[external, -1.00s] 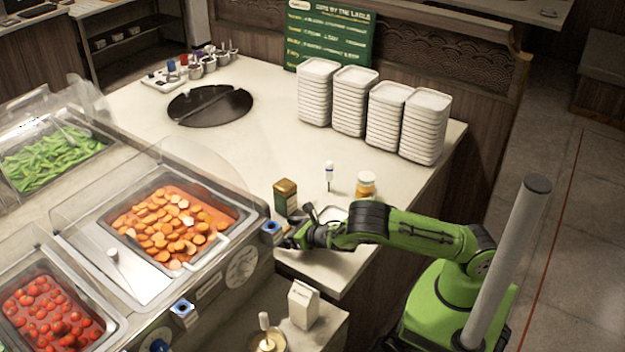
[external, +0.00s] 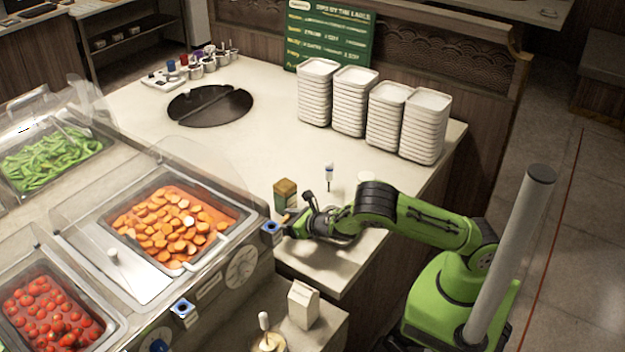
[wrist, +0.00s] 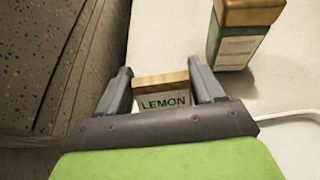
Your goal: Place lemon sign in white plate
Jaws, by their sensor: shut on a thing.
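The lemon sign (wrist: 162,100), a small white card reading LEMON with a wooden top edge, sits between my fingers in the wrist view. My gripper (wrist: 160,84) is shut on it. In the external view my gripper (external: 292,226) is low over the front of the counter, beside a green box, and I cannot make out the sign there. A white curved rim, likely the white plate (wrist: 292,114), shows at the right edge of the wrist view, to the right of my gripper. My arm hides most of the plate in the external view.
A green box with a brown top (external: 285,194) stands close to my gripper; it also shows in the wrist view (wrist: 234,42). A small white-topped bottle (external: 329,175) stands behind. Stacks of white dishes (external: 316,92) stand at the back. The counter's middle is clear.

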